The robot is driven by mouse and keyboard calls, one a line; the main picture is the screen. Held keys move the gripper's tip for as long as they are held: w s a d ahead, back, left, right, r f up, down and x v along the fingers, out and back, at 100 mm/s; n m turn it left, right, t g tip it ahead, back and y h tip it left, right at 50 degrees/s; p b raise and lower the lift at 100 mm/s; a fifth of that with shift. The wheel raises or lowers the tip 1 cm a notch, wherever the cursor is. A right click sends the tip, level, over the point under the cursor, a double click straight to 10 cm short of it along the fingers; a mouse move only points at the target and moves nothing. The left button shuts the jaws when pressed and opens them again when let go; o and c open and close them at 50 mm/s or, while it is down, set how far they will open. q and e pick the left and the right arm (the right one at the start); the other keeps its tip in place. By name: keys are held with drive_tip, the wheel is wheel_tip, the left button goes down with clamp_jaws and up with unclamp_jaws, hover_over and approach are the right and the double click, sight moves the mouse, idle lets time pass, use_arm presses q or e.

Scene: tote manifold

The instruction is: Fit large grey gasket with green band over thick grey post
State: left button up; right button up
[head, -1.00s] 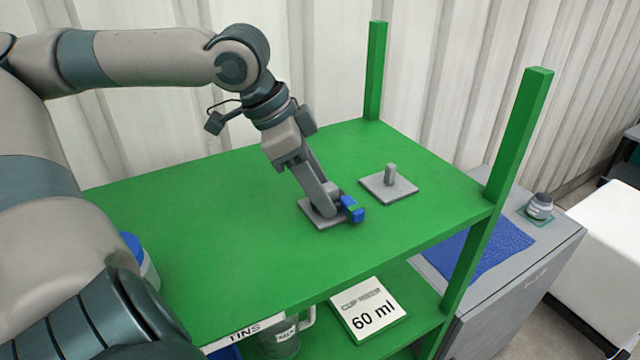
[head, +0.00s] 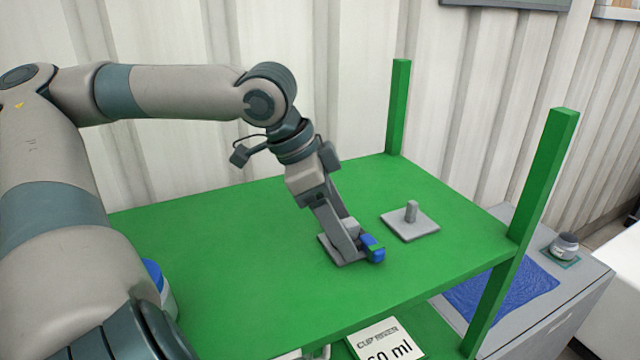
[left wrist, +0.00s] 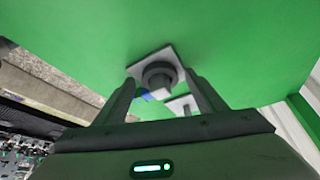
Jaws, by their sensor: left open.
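My left gripper (head: 356,249) points down over a grey square plate (head: 328,246) on the green shelf top, its jaws open. In the left wrist view the gripper's fingers (left wrist: 158,82) stand either side of a round dark grey piece (left wrist: 158,73) on a square plate (left wrist: 138,68). I cannot tell there whether it is a post, a gasket or both. A small blue piece with a green part (head: 375,250) shows at the fingertips. A second grey plate (head: 425,229) bears a bare upright grey post (head: 411,210).
The green shelf top (head: 230,280) is mostly clear, with green corner uprights (head: 398,105) and (head: 545,170). A "60 ml" sign (head: 388,342) sits below.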

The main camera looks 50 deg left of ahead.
use_arm(q)
drive_tip(key=shift+b+v, duration=0.3)
drive_tip(key=shift+v, duration=1.05)
drive_tip(key=b+v, duration=0.2)
drive_tip(key=v, duration=1.2)
drive_tip(key=shift+r, duration=0.25)
drive_tip(key=shift+s, duration=0.1)
